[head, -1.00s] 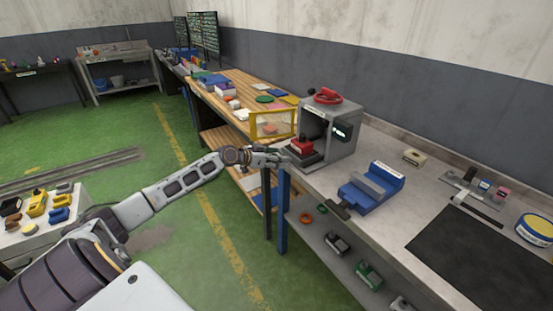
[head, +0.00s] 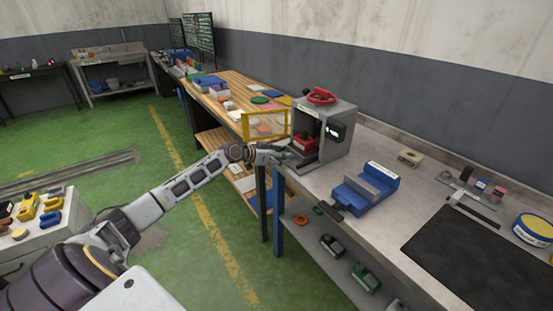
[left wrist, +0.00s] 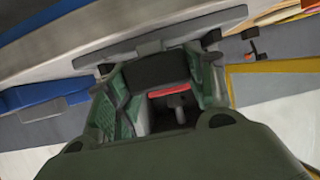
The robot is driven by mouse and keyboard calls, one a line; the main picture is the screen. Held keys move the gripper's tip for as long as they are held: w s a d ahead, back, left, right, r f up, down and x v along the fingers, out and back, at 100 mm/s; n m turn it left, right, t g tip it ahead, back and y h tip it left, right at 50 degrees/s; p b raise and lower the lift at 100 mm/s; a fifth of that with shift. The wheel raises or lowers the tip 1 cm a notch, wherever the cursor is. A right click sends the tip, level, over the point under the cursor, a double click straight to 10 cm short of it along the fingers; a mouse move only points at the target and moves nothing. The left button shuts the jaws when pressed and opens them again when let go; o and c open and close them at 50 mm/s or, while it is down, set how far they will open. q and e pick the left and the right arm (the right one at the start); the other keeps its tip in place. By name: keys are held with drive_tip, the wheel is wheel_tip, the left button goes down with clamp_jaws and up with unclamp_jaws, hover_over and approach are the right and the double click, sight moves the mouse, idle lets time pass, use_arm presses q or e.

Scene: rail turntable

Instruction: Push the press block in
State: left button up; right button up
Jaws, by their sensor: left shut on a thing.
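The grey press (head: 343,118) stands on the bench with a red handwheel (head: 320,96) on top. The press block (head: 303,143), with a red top, sits partly inside its open front, above a dark base (head: 301,159). My left gripper (head: 284,154) is at the open front, shut on the near end of the press block. In the left wrist view a dark part (left wrist: 158,68) and a red strip (left wrist: 168,93) show between the fingers; the exact contact is partly hidden. My right gripper is out of view.
The yellow-framed door (head: 266,125) of the press stands open at the left. A blue vise (head: 365,188) is on the bench right of the press, with a black mat (head: 465,250) nearer. Several parts lie on the shelf below. Green floor (head: 190,240) is clear left of the bench.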

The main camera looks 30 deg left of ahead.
sight(296, 149)
use_arm(q)
drive_tip(key=shift+w, duration=0.3)
drive_tip(key=shift+w+d, duration=0.1)
drive_tip(key=shift+w, duration=0.1)
drive_tip(key=shift+w+d+b, duration=0.25)
drive_tip(key=shift+w+b, duration=0.1)
drive_tip(key=shift+w, duration=0.25)
drive_tip(key=shift+w+d, duration=0.2)
drive_tip(key=shift+w, duration=0.35)
drive_tip(key=shift+w+d+b, duration=0.25)
drive_tip(key=shift+w, duration=0.35)
drive_tip(key=shift+w+d+b, duration=0.3)
drive_tip(key=shift+w, duration=0.35)
drive_tip(key=shift+w+d+b, duration=0.25)
drive_tip(key=shift+w, duration=0.35)
drive_tip(key=shift+r, duration=0.1)
drive_tip(key=o, duration=1.2)
drive_tip(key=shift+w, duration=0.1)
drive_tip(key=shift+o, duration=1.3)
drive_tip(key=shift+w+d, duration=0.15)
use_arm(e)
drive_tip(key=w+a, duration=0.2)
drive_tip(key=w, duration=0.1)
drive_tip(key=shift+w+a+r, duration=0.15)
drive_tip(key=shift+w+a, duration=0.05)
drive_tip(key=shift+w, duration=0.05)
use_arm(q)
drive_tip(key=shift+s, duration=0.2)
